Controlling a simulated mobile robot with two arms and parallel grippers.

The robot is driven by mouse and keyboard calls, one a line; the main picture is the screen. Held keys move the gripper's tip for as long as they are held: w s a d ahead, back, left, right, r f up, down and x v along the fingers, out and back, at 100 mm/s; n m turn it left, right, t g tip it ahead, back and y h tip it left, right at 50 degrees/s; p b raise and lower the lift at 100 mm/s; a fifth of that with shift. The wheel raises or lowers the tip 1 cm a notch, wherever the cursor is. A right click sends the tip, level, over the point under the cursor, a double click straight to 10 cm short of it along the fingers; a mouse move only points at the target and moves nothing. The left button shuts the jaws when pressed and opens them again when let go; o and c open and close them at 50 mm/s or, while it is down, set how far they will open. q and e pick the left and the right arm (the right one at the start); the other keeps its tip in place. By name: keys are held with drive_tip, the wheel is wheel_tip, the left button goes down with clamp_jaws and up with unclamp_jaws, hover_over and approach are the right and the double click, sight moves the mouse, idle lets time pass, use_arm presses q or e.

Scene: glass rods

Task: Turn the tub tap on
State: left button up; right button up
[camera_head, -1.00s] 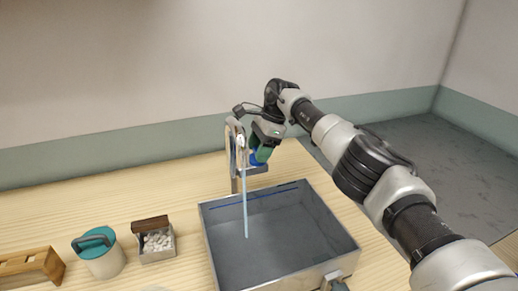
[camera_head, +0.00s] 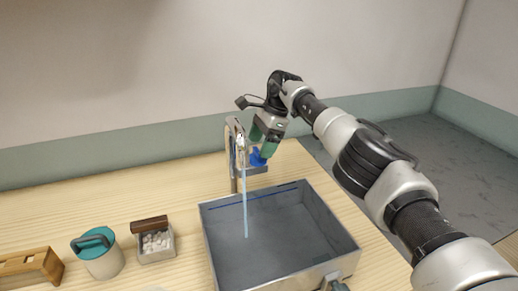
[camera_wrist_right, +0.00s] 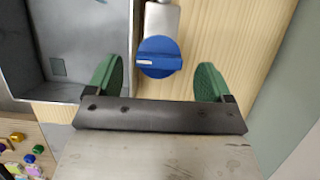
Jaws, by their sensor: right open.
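The tub tap (camera_head: 234,165) is a metal stand at the back edge of the grey tub (camera_head: 335,262). Its blue knob (camera_head: 257,158) is on a short arm to the right. A thin light-blue stream of water (camera_head: 245,205) falls from the spout into the tub. My right gripper (camera_head: 264,142) is just above and behind the knob. A white line marks the knob's face. My left gripper is not in view.
A small box of white pieces (camera_head: 157,243), a teal-lidded pot (camera_head: 104,262) and a wooden rack (camera_head: 30,267) stand left of the tub. A dark blue line (camera_head: 255,195) runs along the tub's inner back wall. The table behind and left of the tap is clear.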

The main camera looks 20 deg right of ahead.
drive_tip(key=v, duration=0.4)
drive_tip(key=shift+r, duration=0.1)
drive_tip(key=p+v, duration=0.4)
drive_tip(key=shift+d+r, duration=0.15)
drive_tip(key=shift+r, duration=0.2)
drive_tip(key=shift+f, duration=0.15)
